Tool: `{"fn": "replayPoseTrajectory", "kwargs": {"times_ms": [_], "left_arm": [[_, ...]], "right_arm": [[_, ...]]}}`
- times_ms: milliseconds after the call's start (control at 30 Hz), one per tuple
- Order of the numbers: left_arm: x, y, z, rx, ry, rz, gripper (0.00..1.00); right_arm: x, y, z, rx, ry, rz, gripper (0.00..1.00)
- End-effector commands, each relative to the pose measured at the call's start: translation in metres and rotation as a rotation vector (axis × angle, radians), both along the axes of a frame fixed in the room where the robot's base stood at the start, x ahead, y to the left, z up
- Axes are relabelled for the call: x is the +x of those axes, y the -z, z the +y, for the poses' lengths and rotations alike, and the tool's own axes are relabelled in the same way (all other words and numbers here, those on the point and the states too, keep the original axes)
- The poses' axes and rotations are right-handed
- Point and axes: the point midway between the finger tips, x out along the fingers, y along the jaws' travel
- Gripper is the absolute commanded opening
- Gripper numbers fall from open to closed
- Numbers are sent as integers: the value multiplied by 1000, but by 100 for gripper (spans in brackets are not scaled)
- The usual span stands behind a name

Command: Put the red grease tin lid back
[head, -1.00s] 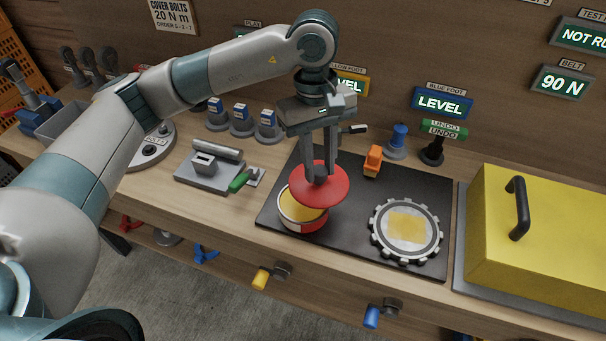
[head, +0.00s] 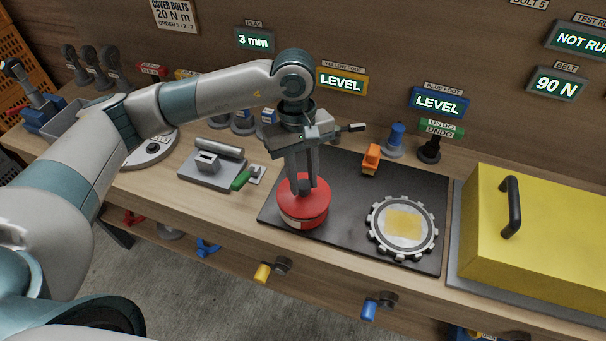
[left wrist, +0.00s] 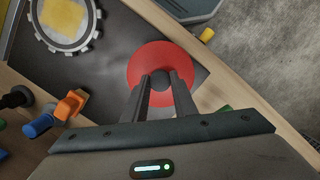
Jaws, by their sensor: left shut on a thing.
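The red lid (head: 303,203) sits on top of the grease tin (head: 301,222), which stands on the black mat near its left front corner. The lid looks level and covers the tin's opening. My left gripper (head: 304,190) points straight down and is shut on the lid's dark knob. In the left wrist view the red lid (left wrist: 163,78) shows as a disc with the knob between the two fingertips (left wrist: 159,82); the tin beneath it is hidden there. My right gripper is in neither view.
A toothed ring (head: 402,228) with a yellow patch lies on the black mat (head: 345,172), right of the tin. An orange block (head: 371,158) is at the mat's back. A yellow box (head: 545,230) with a black handle stands right. A grey fixture (head: 212,168) is left.

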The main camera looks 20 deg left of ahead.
Motion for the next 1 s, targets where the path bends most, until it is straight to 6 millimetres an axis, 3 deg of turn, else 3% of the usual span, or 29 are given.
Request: {"fn": "replayPoseTrajectory", "kwargs": {"times_ms": [333, 733, 767, 833, 1000], "left_arm": [[0, 6, 0, 1, 0, -2, 2], [0, 13, 0, 1, 0, -2, 2], [0, 12, 0, 1, 0, -2, 27], [0, 11, 0, 0, 0, -1, 44], [0, 11, 0, 1, 0, -1, 44]], "right_arm": [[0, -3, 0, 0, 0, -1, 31], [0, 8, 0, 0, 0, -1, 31], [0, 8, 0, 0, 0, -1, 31], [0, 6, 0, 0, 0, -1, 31], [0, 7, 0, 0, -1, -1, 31]]}}
